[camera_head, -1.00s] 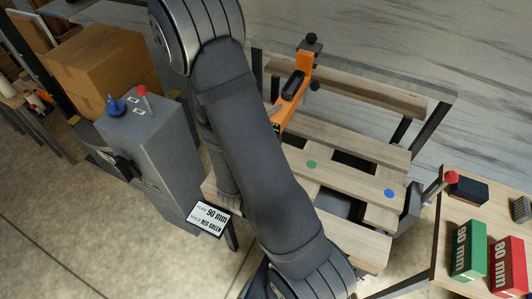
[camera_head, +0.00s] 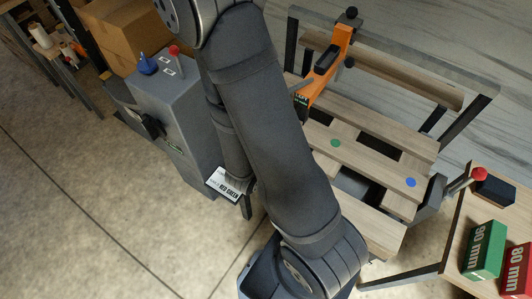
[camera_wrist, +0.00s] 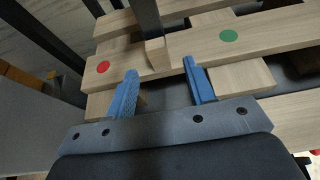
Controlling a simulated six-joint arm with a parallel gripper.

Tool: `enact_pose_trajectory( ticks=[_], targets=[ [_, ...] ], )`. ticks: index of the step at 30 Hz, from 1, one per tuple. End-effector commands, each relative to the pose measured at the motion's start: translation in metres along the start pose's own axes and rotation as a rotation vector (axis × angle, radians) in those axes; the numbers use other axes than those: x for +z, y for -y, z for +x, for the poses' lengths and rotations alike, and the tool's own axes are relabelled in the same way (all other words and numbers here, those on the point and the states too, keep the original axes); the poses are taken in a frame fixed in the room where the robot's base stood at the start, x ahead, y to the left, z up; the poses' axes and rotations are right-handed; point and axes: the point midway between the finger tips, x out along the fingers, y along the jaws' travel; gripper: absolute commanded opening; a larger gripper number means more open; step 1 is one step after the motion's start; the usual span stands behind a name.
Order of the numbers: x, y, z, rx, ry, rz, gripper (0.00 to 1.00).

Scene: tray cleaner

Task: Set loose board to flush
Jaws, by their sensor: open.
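A wooden pallet (camera_head: 385,128) with several boards stands in the middle right of the head view. One board (camera_head: 372,157) carries a green dot and a blue dot there. The wrist view shows a board (camera_wrist: 185,57) with a red dot at left and a green dot at right. I cannot tell which board is loose or whether any stands proud. My gripper (camera_wrist: 160,66) is open, its two blue fingers apart and pointing at the dotted board, with no object held. Contact cannot be told. My arm hides the gripper and the pallet's left part in the head view.
An orange tool (camera_head: 325,68) stands at the pallet's back left. A grey cabinet (camera_head: 180,112) with blue and red knobs is left of my arm. A side table at right holds a green box (camera_head: 484,250) and a red box (camera_head: 517,270). A sign (camera_head: 224,184) is beside my arm.

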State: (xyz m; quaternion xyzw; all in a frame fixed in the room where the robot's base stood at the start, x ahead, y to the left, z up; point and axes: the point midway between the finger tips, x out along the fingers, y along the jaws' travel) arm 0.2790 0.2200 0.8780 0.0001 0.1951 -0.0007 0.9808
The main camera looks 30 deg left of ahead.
Motion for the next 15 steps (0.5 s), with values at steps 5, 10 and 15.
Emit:
enact_pose_trajectory(
  ticks=[5,10,15],
  targets=[
    [0.0,-0.002,-0.023,0.005,0.001,-0.001,0.49],
    [0.0,-0.002,-0.042,0.005,0.001,-0.001,0.49],
    [0.0,-0.001,-0.061,0.005,0.0,0.0,0.49]
  ],
)
